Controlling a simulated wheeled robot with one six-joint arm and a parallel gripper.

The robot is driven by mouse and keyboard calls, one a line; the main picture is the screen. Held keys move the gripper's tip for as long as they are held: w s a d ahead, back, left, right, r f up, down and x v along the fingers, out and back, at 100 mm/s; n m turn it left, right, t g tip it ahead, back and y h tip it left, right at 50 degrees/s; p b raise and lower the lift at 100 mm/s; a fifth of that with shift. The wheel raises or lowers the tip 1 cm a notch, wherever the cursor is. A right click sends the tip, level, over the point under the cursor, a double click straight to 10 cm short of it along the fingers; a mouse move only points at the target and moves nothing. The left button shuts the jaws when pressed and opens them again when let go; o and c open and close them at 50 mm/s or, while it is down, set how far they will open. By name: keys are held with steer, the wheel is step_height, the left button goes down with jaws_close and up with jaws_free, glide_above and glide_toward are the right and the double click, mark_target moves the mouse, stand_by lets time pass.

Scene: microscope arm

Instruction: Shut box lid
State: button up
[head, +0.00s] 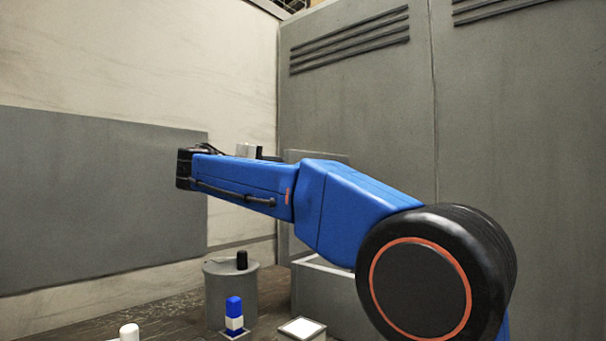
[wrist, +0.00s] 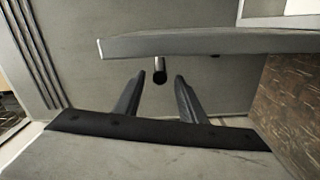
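The grey box (head: 325,292) stands behind my blue arm in the head view, its upper part partly hidden. A grey panel that looks like its raised lid (head: 330,157) shows just above the arm. In the wrist view a grey slab, seemingly the lid (wrist: 225,42), runs edge-on across the top. A short dark round handle (wrist: 159,72) sticks out below the slab. My gripper (wrist: 159,80) is open, with its two dark fingers apart on either side of the handle's end. I cannot tell whether they touch it. In the head view the fingers are hidden.
A grey round stand (head: 230,290) bears a small black object (head: 242,260). A blue-and-white block (head: 234,315), a white-topped square block (head: 302,328) and a white knob (head: 129,332) are in front. Tall grey cabinets (head: 520,110) stand behind; a grey panel (head: 90,200) covers the left wall.

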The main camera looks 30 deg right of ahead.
steer(key=x, duration=0.9)
steer(key=shift+w+d, duration=0.1)
steer(key=shift+d, duration=0.25)
steer(key=shift+c, duration=0.2)
jaws_close()
